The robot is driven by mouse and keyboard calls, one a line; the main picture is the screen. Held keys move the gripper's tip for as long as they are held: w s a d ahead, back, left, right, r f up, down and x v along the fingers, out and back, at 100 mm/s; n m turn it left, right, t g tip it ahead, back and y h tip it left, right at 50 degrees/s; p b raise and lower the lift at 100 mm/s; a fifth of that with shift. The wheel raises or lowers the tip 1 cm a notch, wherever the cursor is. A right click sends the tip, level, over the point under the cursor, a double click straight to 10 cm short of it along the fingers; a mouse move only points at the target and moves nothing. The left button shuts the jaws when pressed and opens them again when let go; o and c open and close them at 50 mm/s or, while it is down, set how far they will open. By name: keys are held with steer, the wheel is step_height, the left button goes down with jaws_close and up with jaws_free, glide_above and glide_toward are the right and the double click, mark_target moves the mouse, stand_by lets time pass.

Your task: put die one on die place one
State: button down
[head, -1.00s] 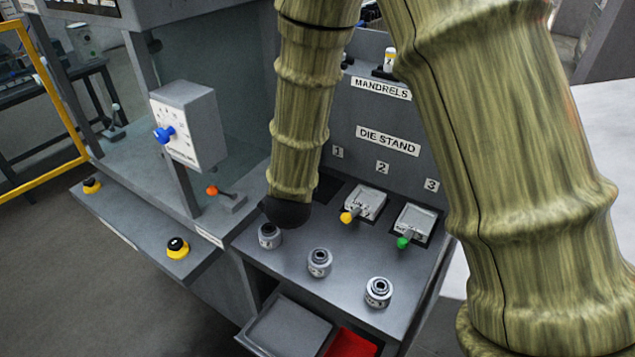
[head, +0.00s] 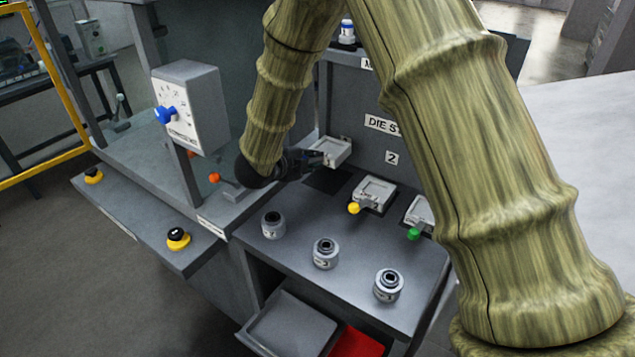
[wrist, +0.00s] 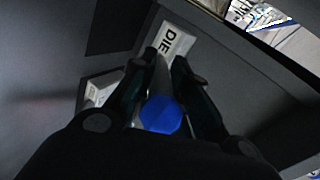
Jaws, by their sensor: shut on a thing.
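Die one, a light grey square plate (head: 334,152), is held up in front of the die stand's back panel, apart from the surface. My gripper (head: 310,160) is shut on its handle. In the wrist view, its blue knob (wrist: 161,115) shows between the two fingers of my gripper (wrist: 165,75). Die place one looks to be the dark patch (head: 326,181) on the stand, left of the yellow-knobbed die, just below the held plate. My arm and gripper partly cover that area. The number 1 label is hidden.
The yellow-knobbed die (head: 374,193) and the green-knobbed die (head: 419,213) lie to the right. Several round grey mandrels or fittings (head: 325,253) stand along the front. A control box with a blue knob (head: 187,108) and an orange-tipped lever (head: 216,178) are at left.

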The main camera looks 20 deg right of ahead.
steer(key=shift+f+p, duration=0.85)
steer(key=shift+f, duration=3.2)
steer(key=c, duration=1.4)
jaws_free()
steer(key=shift+f, duration=0.1)
steer(key=shift+c, duration=0.2)
steer(key=shift+o, duration=0.4)
steer(key=b+v, duration=0.2)
steer(key=v, duration=1)
